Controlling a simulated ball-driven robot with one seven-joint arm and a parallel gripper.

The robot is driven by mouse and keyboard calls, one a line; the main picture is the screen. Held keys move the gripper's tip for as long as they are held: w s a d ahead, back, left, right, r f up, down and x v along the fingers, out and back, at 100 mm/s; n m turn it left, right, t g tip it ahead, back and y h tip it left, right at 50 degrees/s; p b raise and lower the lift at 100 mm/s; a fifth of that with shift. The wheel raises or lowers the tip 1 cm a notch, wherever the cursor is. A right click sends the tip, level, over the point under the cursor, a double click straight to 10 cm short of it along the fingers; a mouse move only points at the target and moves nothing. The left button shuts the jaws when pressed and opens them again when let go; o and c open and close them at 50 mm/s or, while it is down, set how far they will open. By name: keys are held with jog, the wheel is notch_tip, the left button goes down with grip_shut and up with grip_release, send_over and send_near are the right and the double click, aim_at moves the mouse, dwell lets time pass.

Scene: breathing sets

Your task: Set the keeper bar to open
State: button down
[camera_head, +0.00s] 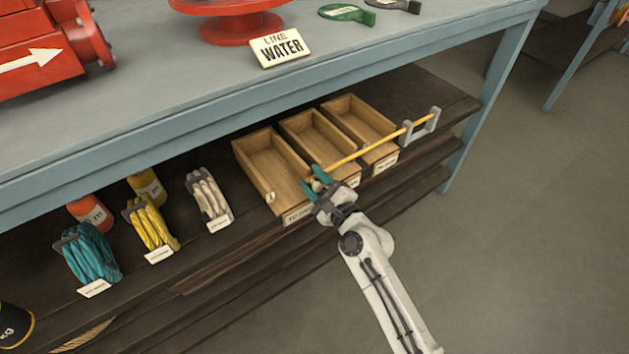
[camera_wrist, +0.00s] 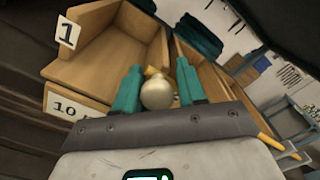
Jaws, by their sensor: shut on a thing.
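The keeper bar (camera_head: 370,149) is a thin yellow rod lying across the fronts of the wooden bins. Its right end meets a grey bracket (camera_head: 425,124) at the right bin. Its left end has a pale round knob (camera_wrist: 157,94). My gripper (camera_head: 317,182) is at that left end, by the front of the left bin. In the wrist view, its teal fingers (camera_wrist: 158,88) stand on either side of the knob and are shut on it. A short piece of yellow rod shows just behind the knob; the fingers and palm hide much of the rest there.
Three open wooden bins, left (camera_head: 268,160), middle (camera_head: 318,137) and right (camera_head: 358,119), look empty and stand on a dark shelf (camera_head: 220,238) under the grey bench (camera_head: 165,80). The bench's front edge overhangs. Open floor (camera_head: 520,230) is at right.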

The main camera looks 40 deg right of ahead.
jog(key=shift+f, duration=0.35)
jog(key=shift+s+d+b, duration=0.1)
jog(key=shift+d+b, duration=0.15)
jog(key=shift+b, duration=0.05)
jog(key=d+b, duration=0.8)
jog(key=d, duration=1.6)
jog(key=shift+d+f, duration=0.1)
jog(key=shift+d, duration=0.05)
jog(key=c, duration=1)
grip_release()
jog(key=shift+c, duration=0.2)
jog(key=shift+o, duration=1.1)
jog(key=shift+s, duration=0.1)
